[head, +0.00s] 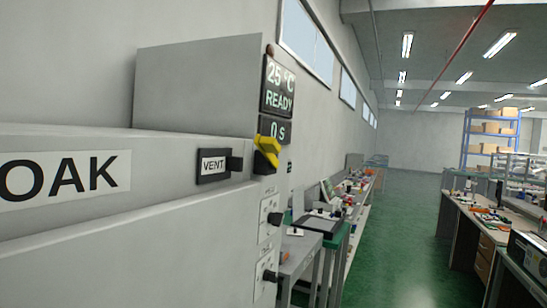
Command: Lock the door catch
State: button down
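A yellow lever (267,148) on a dark mount sits at the right edge of a large grey cabinet (120,225), just below its displays. It looks like the door catch, but no label on it is readable. I cannot tell whether it is locked. My gripper is not in view, so its distance from the lever does not show.
A black VENT slider (236,164) is left of the lever. A display (279,88) reads 25 °C READY; a smaller one (273,129) reads 0 S. Dark knobs (270,276) sit below. Cluttered benches (480,215) line the right; the green floor (390,240) between is clear.

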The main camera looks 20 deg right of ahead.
aim_at(268, 146)
jog(key=k, duration=0.55)
jog(key=z, duration=0.5)
jog(key=i, duration=1.45)
jog(key=u, duration=0.2)
